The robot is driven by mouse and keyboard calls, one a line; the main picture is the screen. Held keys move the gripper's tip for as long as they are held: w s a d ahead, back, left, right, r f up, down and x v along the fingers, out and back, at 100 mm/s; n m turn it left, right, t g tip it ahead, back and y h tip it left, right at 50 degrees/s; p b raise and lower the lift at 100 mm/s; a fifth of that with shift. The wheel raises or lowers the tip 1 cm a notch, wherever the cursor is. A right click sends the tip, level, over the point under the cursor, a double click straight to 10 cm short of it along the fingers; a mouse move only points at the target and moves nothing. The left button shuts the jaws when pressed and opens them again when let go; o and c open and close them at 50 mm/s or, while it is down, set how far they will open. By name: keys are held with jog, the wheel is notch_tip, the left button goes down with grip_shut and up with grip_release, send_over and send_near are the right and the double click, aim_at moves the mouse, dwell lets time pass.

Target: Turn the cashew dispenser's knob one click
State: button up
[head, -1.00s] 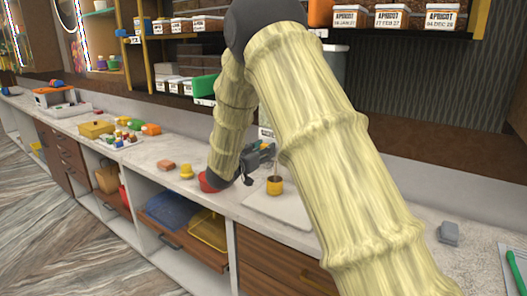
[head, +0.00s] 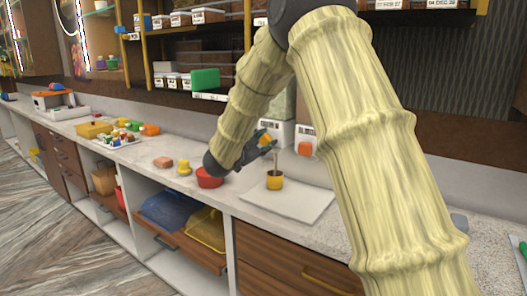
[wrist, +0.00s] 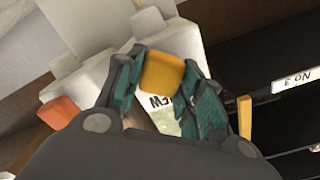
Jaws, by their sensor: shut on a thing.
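A yellow-orange knob (wrist: 162,72) sits between my gripper's (wrist: 165,88) teal fingers in the wrist view, and the fingers are shut on it. The knob is on a white dispenser (wrist: 152,28). A label below it is partly hidden by my gripper, so only a few upside-down letters show. In the head view my gripper (head: 266,140) is at the front of the white dispenser base (head: 279,131), with its fingers partly hiding the knob. A second dispenser with an orange knob (head: 305,148) stands to the right; that knob also shows in the wrist view (wrist: 58,112).
A yellow cup (head: 274,183) with a thin upright piece stands on a pale board (head: 300,203) below my gripper. A red bowl (head: 209,179) is close under my forearm. A yellow item (head: 183,169) and a pinkish block (head: 162,162) lie to the left.

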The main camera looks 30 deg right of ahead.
jog(key=m+b, duration=0.2)
jog(key=b, duration=0.1)
jog(key=f+m+b, duration=0.1)
jog(key=m+b, duration=0.2)
jog(key=shift+s+m+b, duration=0.1)
jog(key=shift+m+b, duration=0.2)
jog(key=m+b, duration=0.2)
jog(key=shift+b, duration=0.4)
jog(key=shift+r+m+b, duration=0.15)
jog(key=shift+m+b, duration=0.95)
jog(key=o, duration=1)
jog(key=shift+r, duration=0.1)
